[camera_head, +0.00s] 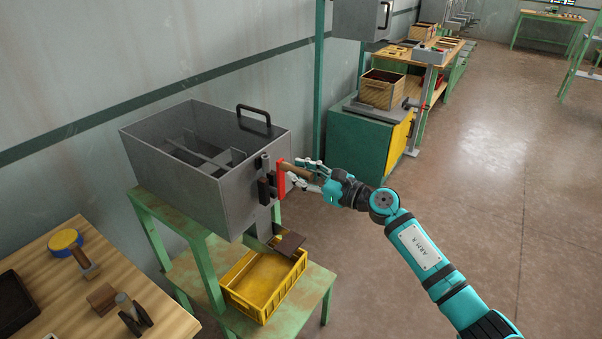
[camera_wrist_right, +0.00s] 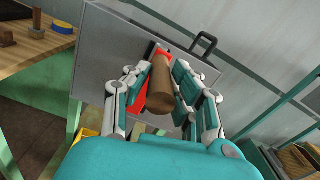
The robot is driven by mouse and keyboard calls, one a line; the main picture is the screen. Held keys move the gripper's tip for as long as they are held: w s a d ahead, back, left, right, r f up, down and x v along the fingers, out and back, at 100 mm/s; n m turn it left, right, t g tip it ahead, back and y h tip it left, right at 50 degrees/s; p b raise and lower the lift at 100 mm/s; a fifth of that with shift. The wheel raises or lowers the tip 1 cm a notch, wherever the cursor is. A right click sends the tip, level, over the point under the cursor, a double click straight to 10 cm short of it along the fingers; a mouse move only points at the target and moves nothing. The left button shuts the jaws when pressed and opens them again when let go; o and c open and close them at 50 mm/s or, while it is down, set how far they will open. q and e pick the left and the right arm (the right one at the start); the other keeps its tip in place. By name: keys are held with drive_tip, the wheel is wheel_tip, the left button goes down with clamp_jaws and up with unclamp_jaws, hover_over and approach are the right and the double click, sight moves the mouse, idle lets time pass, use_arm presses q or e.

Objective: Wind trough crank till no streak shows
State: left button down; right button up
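The grey metal trough (camera_head: 240,180) stands on a green frame, its open top showing inner bars. Its crank has a red arm (camera_head: 281,178) on the right-hand end and a brown wooden handle (camera_head: 296,170) sticking out toward me. My right gripper (camera_head: 306,176) is at this handle. In the right wrist view the handle (camera_wrist_right: 160,85) lies between the fingers (camera_wrist_right: 160,82), and the red arm shows in a gap beside the left finger, so the gripper looks open around it. The trough's floor is mostly hidden, and I cannot make out a streak. My left gripper is not in view.
A yellow crate (camera_head: 262,290) sits on the green shelf below the trough's spout. A wooden table (camera_head: 60,290) at the lower left holds a yellow-and-blue round tool and blocks. A green cabinet (camera_head: 356,150) stands behind. The floor at right is clear.

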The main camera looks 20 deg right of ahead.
clamp_jaws()
